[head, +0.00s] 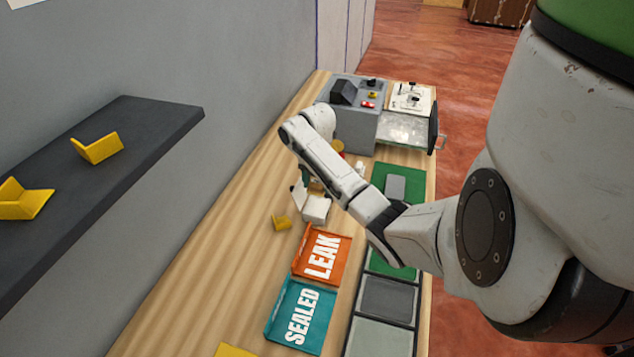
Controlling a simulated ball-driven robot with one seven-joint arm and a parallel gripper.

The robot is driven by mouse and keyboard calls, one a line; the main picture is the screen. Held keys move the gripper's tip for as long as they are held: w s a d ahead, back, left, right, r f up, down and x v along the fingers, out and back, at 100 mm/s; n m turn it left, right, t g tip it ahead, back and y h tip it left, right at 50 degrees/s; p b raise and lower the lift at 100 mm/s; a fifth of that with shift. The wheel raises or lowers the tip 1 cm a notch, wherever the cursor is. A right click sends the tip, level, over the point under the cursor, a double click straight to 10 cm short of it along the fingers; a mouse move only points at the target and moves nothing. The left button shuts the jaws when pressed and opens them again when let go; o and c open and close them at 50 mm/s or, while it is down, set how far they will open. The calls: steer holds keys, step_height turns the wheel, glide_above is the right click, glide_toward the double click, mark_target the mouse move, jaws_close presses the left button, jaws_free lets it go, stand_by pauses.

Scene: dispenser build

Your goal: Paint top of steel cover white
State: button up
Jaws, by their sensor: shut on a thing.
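A flat grey plate, which looks like the steel cover (395,187), lies on a green mat (388,170) on the bench, right of my forearm. Its top looks plain grey. My arm reaches in from the right, over the bench, and bends at the far left. A small white thing (360,168) and a yellow round thing (337,146) show beside the forearm, too small to make out. I cannot make out a brush or paint.
An orange LEAK tray (298,265) and a teal SEALED tray (272,322) stand in front. A grey machine (352,124) stands at the back. A dark shelf (115,150) holds yellow brackets on the left.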

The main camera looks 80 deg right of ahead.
mark_target(317, 206)
stand_by(0.3)
steer(key=shift+d+f+b, duration=0.1)
steer(key=shift+f+b, duration=1.65)
steer(key=shift+f, duration=1.3)
steer(key=shift+f+b, duration=0.35)
steer(key=shift+f, duration=0.15)
steer(key=o, duration=1.1)
steer(key=shift+c, duration=0.2)
steer(key=shift+r, duration=0.1)
steer(key=shift+w, duration=0.1)
steer(key=shift+c, duration=1)
steer(key=shift+o, duration=0.4)
